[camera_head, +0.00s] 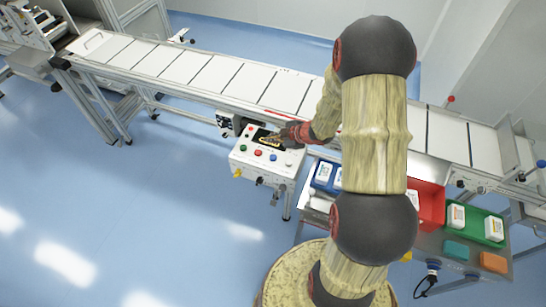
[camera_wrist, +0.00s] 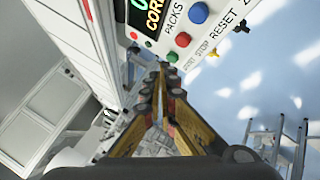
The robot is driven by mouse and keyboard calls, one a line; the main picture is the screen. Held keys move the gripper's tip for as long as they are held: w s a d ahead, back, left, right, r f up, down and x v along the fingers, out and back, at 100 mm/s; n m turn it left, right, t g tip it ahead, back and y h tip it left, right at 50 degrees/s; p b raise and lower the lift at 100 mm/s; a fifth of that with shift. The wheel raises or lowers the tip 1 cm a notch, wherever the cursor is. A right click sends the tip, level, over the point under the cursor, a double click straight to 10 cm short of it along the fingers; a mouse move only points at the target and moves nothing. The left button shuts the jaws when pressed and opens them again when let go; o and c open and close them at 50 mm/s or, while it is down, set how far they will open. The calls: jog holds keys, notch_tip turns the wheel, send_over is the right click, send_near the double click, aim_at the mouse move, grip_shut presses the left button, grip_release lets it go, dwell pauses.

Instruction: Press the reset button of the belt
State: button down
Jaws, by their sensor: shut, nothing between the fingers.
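The control box (camera_head: 266,165) stands at the front side of the belt (camera_head: 215,75), with a dark display and a row of coloured buttons on its sloped face. In the wrist view, the blue button (camera_wrist: 199,12) sits beside the RESET label (camera_wrist: 224,29), with the red button (camera_wrist: 183,40) by STOP and the small green button (camera_wrist: 172,57) by START. My gripper (camera_wrist: 163,68) is shut and empty, its tips close to the green button and apart from the blue one. In the head view, my gripper (camera_head: 269,140) is over the display area; contact cannot be told.
Right of the box, a side table holds a blue bin (camera_head: 323,178), a red bin (camera_head: 431,204) and a green tray (camera_head: 487,229) with white packs. My arm hides part of the belt and table. The blue floor in front of the box is clear.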

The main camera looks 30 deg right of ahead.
jog(key=b, duration=0.7)
send_over(272, 158)
notch_tip(272, 158, down, 8)
jog(key=shift+r, duration=0.1)
jog(key=shift+f+b, duration=0.3)
jog(key=shift+f, duration=0.2)
jog(key=shift+f, duration=0.15)
dwell(0.5)
jog(key=shift+f, duration=0.25)
jog(key=shift+f+b, duration=0.55)
jog(key=shift+f, duration=0.1)
dwell(0.9)
jog(key=shift+r, duration=0.15)
jog(key=shift+r+p, duration=0.95)
jog(key=shift+p, duration=0.1)
